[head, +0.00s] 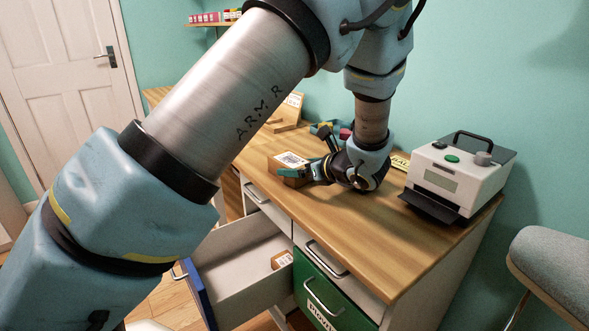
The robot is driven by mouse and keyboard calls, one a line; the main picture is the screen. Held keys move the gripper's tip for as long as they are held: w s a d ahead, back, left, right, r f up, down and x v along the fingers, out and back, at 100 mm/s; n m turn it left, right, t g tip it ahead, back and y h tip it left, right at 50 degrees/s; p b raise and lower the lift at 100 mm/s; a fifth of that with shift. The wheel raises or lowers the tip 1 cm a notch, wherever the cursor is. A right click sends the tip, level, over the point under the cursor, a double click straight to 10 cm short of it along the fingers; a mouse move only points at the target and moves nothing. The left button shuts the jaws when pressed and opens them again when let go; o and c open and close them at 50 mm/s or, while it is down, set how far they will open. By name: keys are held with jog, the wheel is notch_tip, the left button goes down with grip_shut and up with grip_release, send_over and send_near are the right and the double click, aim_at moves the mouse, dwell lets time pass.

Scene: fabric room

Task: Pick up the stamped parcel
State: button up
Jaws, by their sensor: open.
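A small brown cardboard parcel (289,159) with a white label and dark print on top sits on the wooden desk, near its front edge. My gripper (297,173) reaches in from the right, low over the desk, with a teal fingertip at the parcel's near right side. The jaws are open; the far finger is hidden, and I cannot tell whether the visible one touches. A second small brown parcel (281,260) with a pale label lies in the open drawer (235,262) below. The print is too small to tell which one is stamped.
A white and grey machine (458,176) with a black handle and green button stands on the desk's right. A wooden stand (289,112) and dark blue and red items (343,132) are behind. A grey chair (555,270) is right. The front right desktop is clear.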

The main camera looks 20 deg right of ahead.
jog(key=shift+x, duration=0.95)
jog(key=shift+r, duration=0.1)
jog(key=c, duration=1.2)
